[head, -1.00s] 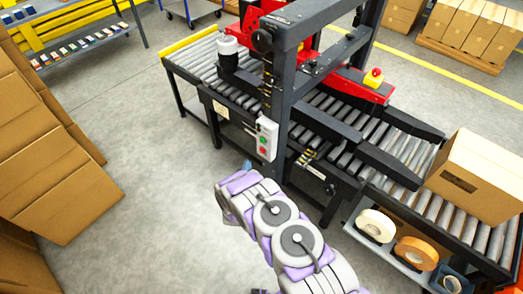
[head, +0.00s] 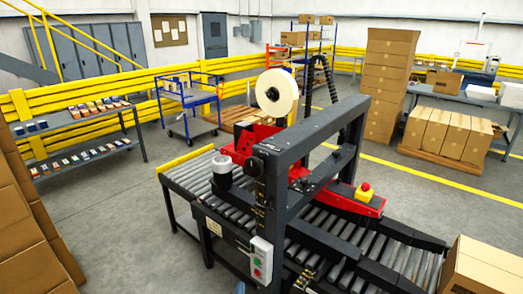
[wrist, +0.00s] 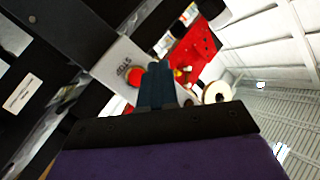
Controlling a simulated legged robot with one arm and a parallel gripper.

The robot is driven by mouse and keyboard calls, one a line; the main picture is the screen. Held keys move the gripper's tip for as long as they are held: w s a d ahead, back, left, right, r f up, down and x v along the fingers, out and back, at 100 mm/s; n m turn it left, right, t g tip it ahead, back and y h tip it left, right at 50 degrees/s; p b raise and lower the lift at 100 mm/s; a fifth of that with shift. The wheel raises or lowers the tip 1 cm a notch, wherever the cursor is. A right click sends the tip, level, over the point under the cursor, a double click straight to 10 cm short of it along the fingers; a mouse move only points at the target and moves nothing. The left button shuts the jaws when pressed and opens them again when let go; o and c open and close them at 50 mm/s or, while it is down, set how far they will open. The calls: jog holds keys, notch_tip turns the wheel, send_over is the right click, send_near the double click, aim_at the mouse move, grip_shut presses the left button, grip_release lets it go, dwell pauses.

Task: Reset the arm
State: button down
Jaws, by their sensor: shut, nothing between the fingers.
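My gripper (wrist: 157,82) shows in the wrist view as two dark blue-grey fingers pressed together, with nothing between them. Beyond the fingers in that view is a grey control box (wrist: 118,62) with a red button (wrist: 135,80), partly hidden by the fingers. The gap between fingertips and box cannot be told. In the head view the control box (head: 260,262) hangs on the dark machine frame (head: 273,190), with a red and a green button. My gripper is not visible in the head view.
A roller conveyor (head: 190,180) runs through the machine, with a cardboard box (head: 485,268) at its right end. Stacked cartons (head: 28,225) stand at the left edge. A blue cart (head: 188,97) and a shelf (head: 85,150) stand behind. Grey floor (head: 130,235) left of the conveyor is clear.

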jog(key=w+d+r+n+g+y, duration=0.1)
jog(key=w+r+g, duration=0.1)
jog(key=r, duration=0.5)
jog(key=w+d+r+g, duration=0.1)
jog(key=w+r+g, duration=0.15)
jog(key=r, duration=0.45)
jog(key=s+d+r+n+g, duration=0.3)
jog(key=s+d+r+g, duration=0.25)
jog(key=s+r, duration=0.6)
jog(key=s+d+r+n+g, duration=0.1)
jog(key=s+d+r, duration=0.4)
jog(key=s, duration=0.9)
jog(key=s+d+r+n+g, duration=0.1)
jog(key=s+d+r+g, duration=0.3)
jog(key=s, duration=1)
jog(key=s+d+r+n+g, duration=0.1)
jog(key=s+d+r+g, duration=0.2)
jog(key=s, duration=1.2)
jog(key=d+r, duration=0.3)
jog(key=r, duration=0.2)
jog(key=shift+d+n, duration=0.3)
